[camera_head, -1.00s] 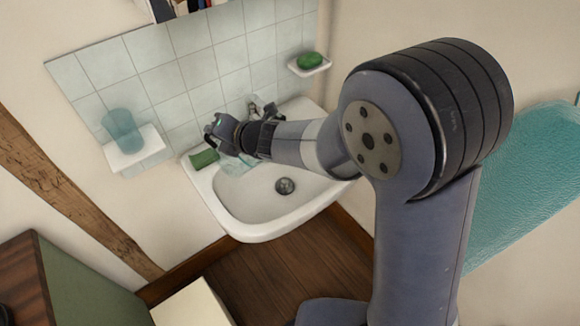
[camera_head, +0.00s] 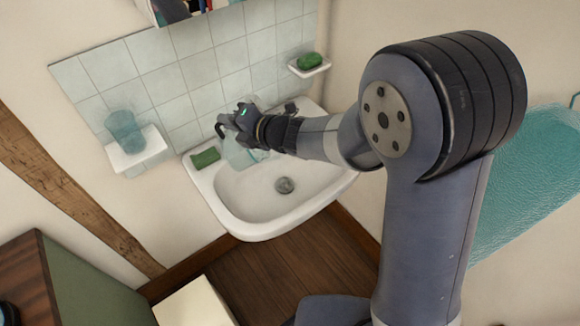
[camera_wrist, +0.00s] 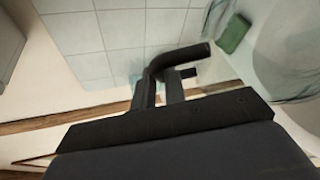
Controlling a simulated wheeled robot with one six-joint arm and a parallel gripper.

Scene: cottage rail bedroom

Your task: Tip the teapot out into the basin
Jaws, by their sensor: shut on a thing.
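The teapot (camera_head: 237,155) looks like clear, faintly green glass, partly hidden behind my gripper and hard to make out. My gripper (camera_head: 228,124) is shut on it over the back left of the basin. The white basin (camera_head: 240,228) is on the tiled wall, with a dark drain in its bowl. In the wrist view my dark jaws (camera_wrist: 172,72) show in the middle, and see-through glass that appears to be the teapot (camera_wrist: 285,50) fills the upper right. Its exact tilt and whether anything is in it cannot be told.
Green soap (camera_head: 206,158) lies on the basin's back left rim. A teal cup (camera_head: 124,130) stands on a small shelf (camera_head: 140,153) at left. Another green soap (camera_head: 310,60) sits in a dish at right. The right half of the bowl is clear.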

